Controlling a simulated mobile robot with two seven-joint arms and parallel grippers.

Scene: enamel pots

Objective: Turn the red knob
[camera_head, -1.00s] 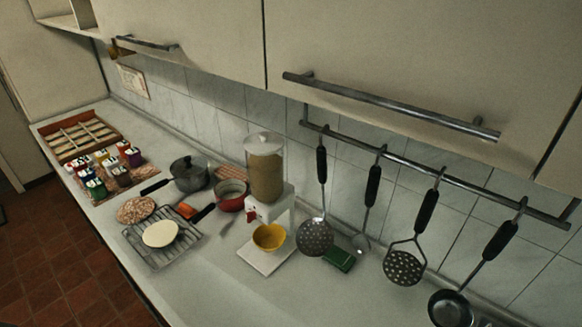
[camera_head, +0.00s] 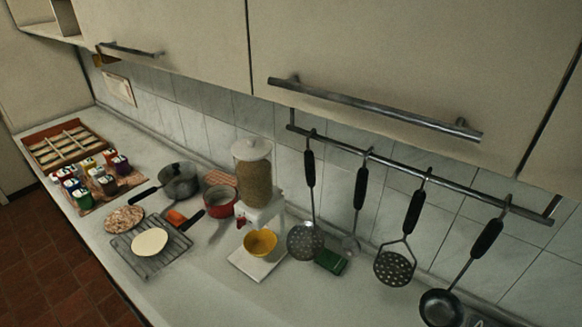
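The red knob (camera_head: 241,222) is on the front of a dispenser with a clear container (camera_head: 252,176) full of brownish grains and a white lid. The dispenser's white base stands on the counter near the tiled wall. A yellow bowl (camera_head: 260,242) sits below the knob on a white board (camera_head: 242,266). Neither of my grippers shows in the head view.
A red pan (camera_head: 219,202) and a dark pot (camera_head: 180,181) stand left of the dispenser. A wire rack (camera_head: 172,258) holds a pale oval thing. Utensils hang from a rail (camera_head: 400,170) at right, above a green object (camera_head: 331,262). The front counter (camera_head: 200,300) is clear.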

